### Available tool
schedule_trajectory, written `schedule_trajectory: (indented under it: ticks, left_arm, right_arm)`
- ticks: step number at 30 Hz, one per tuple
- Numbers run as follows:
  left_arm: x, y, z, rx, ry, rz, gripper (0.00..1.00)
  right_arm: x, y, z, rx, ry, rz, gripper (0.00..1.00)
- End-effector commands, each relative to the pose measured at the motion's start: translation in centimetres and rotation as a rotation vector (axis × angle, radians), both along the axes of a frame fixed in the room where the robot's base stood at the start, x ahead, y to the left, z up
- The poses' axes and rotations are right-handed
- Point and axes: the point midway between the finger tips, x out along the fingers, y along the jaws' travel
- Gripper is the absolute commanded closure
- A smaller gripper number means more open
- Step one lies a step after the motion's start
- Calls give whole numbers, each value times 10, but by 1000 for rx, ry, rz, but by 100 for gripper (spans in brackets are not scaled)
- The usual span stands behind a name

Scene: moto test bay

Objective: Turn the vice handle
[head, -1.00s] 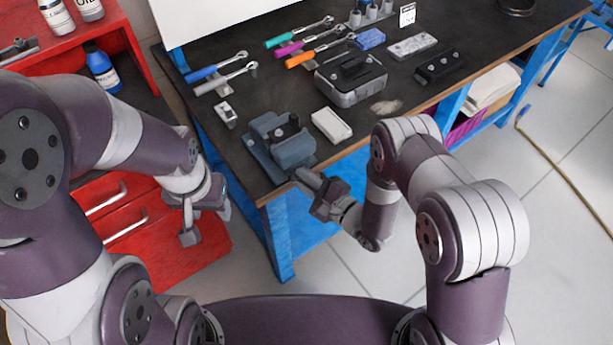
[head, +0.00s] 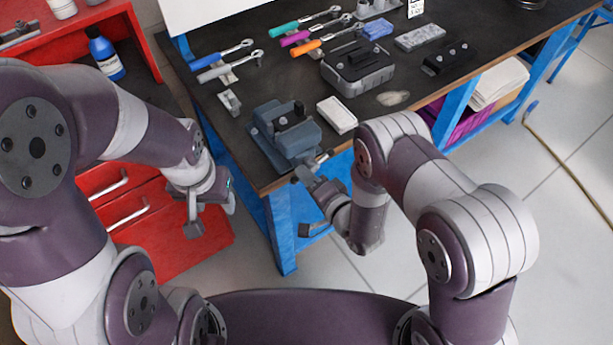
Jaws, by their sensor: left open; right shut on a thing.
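The blue-grey vice (head: 287,137) is fixed at the front corner of the dark workbench. The vice handle (head: 321,158) shows as a short metal bar end at the vice's front, by the bench edge. The rest of the handle is hidden by my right gripper. My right gripper (head: 303,174) is at the vice's front, just off the bench edge, and is shut on the handle. My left gripper (head: 208,215) is open and empty, left of the bench and in front of the red drawers.
A white box (head: 337,115) lies right of the vice, and a small metal block (head: 230,101) lies to its left. A grey case (head: 357,68) and several ratchets lie further back. A red drawer cabinet (head: 140,205) stands left of the bench (head: 250,78). Open floor lies at the right.

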Motion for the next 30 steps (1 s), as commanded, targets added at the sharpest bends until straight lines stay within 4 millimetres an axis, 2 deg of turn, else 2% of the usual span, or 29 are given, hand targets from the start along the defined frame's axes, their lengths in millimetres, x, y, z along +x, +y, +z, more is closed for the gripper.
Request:
schedule_trajectory:
  ticks: [9, 30]
  left_arm:
    - [0, 0, -18, 0, 0, 0, 50]
    - [0, 0, -58, 0, 0, 0, 50]
  right_arm:
    - [3, -2, -9, -240, -179, -3, 100]
    - [13, -10, -16, -771, -581, -11, 100]
